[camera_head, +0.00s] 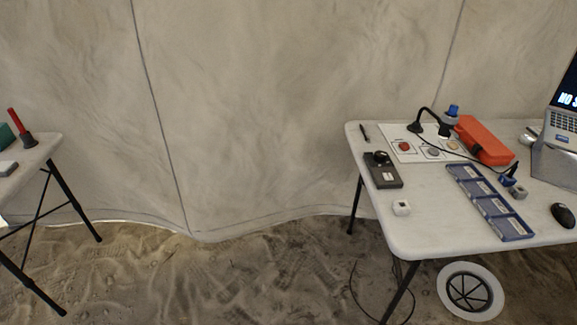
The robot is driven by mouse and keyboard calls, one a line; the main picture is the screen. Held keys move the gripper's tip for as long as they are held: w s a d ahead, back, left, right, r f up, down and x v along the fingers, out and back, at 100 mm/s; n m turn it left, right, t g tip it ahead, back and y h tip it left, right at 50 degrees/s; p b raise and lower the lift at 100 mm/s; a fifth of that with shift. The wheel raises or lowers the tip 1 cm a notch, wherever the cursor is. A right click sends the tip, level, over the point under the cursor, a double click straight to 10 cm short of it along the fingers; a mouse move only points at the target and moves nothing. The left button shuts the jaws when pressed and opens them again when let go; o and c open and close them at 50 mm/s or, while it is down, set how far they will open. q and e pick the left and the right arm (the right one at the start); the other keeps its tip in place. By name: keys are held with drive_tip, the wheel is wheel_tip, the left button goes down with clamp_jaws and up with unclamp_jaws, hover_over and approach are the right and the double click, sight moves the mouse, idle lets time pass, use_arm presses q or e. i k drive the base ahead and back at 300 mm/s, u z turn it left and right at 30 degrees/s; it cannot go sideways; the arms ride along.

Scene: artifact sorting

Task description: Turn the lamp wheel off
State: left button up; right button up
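A small black lamp (416,126) with a curved neck stands on a white sheet at the back of the right table. A blue and grey piece (452,113) is by the end of its neck. A dark grey box (384,173) with a round black knob (381,157) on top sits near the table's left edge; it may be the lamp's wheel, but I cannot tell for sure. Whether the lamp is lit cannot be told. Neither of my grippers is in view.
The white right table (440,220) holds blue trays (490,203), an orange case (484,140), a small white cube (401,208), a black mouse (563,215) and a laptop (563,120). A spoked wheel (470,292) is below. Another table (30,152) stands left. Sandy floor between is open.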

sight(380, 156)
drive_tip(key=u, duration=2.25)
drive_tip(key=i, duration=0.25)
drive_tip(key=z, duration=1.4)
drive_tip(key=i, duration=1.1)
drive_tip(key=z, duration=0.7)
